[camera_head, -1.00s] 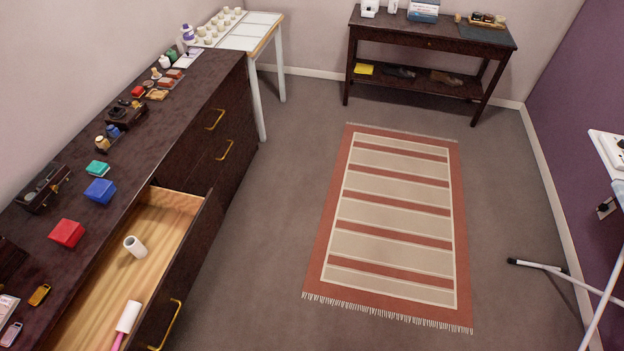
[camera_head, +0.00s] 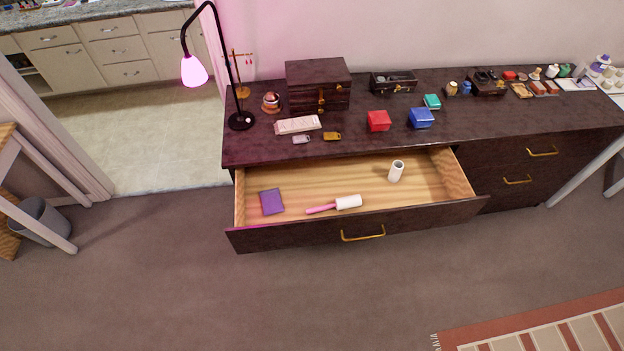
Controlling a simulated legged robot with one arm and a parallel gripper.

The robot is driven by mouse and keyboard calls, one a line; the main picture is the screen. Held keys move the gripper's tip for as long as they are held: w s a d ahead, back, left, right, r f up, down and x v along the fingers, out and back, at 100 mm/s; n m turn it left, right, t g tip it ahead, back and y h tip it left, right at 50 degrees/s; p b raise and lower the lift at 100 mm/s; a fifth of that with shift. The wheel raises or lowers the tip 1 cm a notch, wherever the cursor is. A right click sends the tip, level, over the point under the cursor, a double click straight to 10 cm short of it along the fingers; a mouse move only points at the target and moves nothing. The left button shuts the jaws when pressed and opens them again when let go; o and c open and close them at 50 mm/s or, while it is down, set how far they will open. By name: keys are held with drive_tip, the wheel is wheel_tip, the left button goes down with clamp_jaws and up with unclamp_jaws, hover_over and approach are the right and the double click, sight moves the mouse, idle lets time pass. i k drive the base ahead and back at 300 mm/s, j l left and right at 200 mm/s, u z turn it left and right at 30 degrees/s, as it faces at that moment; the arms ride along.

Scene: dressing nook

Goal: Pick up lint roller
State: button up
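The lint roller (camera_head: 348,202) lies in the open drawer of the dark dresser. It has a white roll and a pink handle that points left. It rests on the light wooden drawer floor (camera_head: 320,177), near the drawer's front panel. A white hollow roll (camera_head: 396,171) stands in the same drawer, to the right and further back. A purple flat item (camera_head: 271,201) lies at the drawer's left end. My gripper is not in view.
The dresser top (camera_head: 350,150) holds a red box (camera_head: 378,121), a blue box (camera_head: 421,117), a jewelry chest (camera_head: 318,84) and a black lamp (camera_head: 241,120). The drawer sticks out over the floor. The grey floor (camera_head: 270,300) in front is clear, with a striped rug (camera_head: 560,325) at lower right.

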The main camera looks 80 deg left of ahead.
sight(350, 202)
drive_tip(key=u, duration=2.55)
drive_tip(key=i+j+u, duration=0.15)
drive_tip(key=i, duration=0.4)
drive_tip(key=i+u, duration=0.15)
drive_tip(key=i, duration=0.35)
